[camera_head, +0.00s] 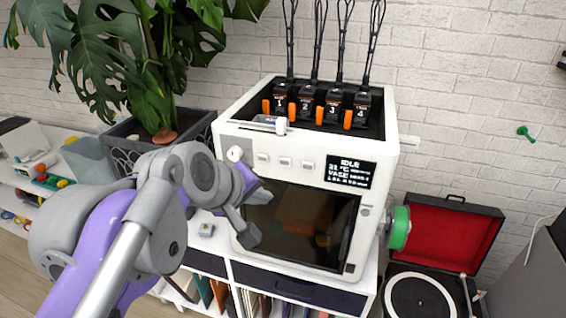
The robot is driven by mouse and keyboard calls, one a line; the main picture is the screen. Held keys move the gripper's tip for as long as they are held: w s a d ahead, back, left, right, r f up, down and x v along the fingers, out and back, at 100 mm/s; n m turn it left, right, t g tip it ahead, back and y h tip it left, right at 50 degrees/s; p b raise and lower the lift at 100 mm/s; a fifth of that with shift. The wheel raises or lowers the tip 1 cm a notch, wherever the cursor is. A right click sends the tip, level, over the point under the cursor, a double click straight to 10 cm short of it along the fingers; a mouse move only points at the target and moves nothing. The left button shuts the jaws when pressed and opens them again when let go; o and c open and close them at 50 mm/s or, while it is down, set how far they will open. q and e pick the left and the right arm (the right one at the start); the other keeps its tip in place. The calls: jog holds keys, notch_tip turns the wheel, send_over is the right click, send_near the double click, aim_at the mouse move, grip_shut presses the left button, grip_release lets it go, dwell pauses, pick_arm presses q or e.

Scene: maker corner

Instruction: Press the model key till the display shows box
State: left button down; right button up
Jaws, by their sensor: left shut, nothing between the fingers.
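The white printer (229,131) stands on a white shelf unit. Its display (350,172) shows IDLE, a temperature of about 21 °C and the word VASE; the smaller text is hard to read. Left of the display is a row of small pale keys (285,162), with a round white knob (235,154) at the row's left end. Which key is the model key cannot be read. My left gripper (256,213) is shut and empty, in front of the printer's dark door (305,225) and below the keys, apart from them in the picture. My right gripper is out of view.
Several numbered black units (334,105) with orange levers sit on the printer's top. A green spool (400,228) sticks out at its right side. A red-lined record player (450,240) stands at the right, a potted plant (165,134) at the left.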

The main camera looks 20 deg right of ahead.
aim_at(285, 162)
pick_arm(q)
jog(key=w+d, duration=0.1)
jog(key=w, duration=0.1)
jog(key=w+d, duration=0.2)
jog(key=w, duration=0.1)
jog(key=w+d+p, duration=0.1)
jog(key=w+d, duration=0.1)
jog(key=shift+w, duration=0.15)
dwell(2.1)
jog(key=shift+w+d, duration=0.1)
jog(key=shift+w, duration=0.05)
jog(key=shift+w+d+p, duration=0.1)
jog(key=shift+w+p, duration=0.15)
jog(key=shift+p, duration=0.1)
jog(key=shift+s, duration=0.1)
